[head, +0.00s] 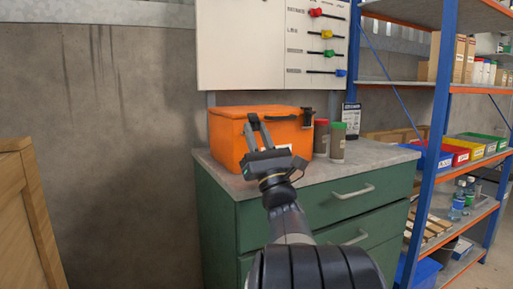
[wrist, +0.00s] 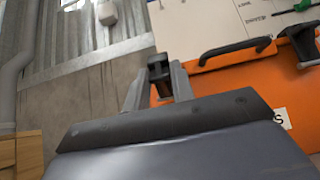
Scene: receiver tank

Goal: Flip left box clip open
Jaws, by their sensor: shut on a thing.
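The orange box (head: 230,135) sits on the cabinet's grey top and its lid looks closed. Its dark left clip (wrist: 158,68) shows between my gripper's fingers in the wrist view; in the head view the fingers largely hide it. My gripper (head: 253,122) is at the left part of the box's front, shut on that clip. The dark right clip (head: 307,118) is at the box's right front corner, and also shows at the right edge of the wrist view (wrist: 301,42). A black handle (wrist: 235,50) lies between the clips.
Two jars, one red-lidded (head: 321,137) and one green-lidded (head: 338,142), stand right of the box on the green cabinet (head: 300,215). A white panel (head: 240,45) hangs behind. Blue-framed shelves (head: 440,120) stand at right, a wooden crate (head: 35,215) at left.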

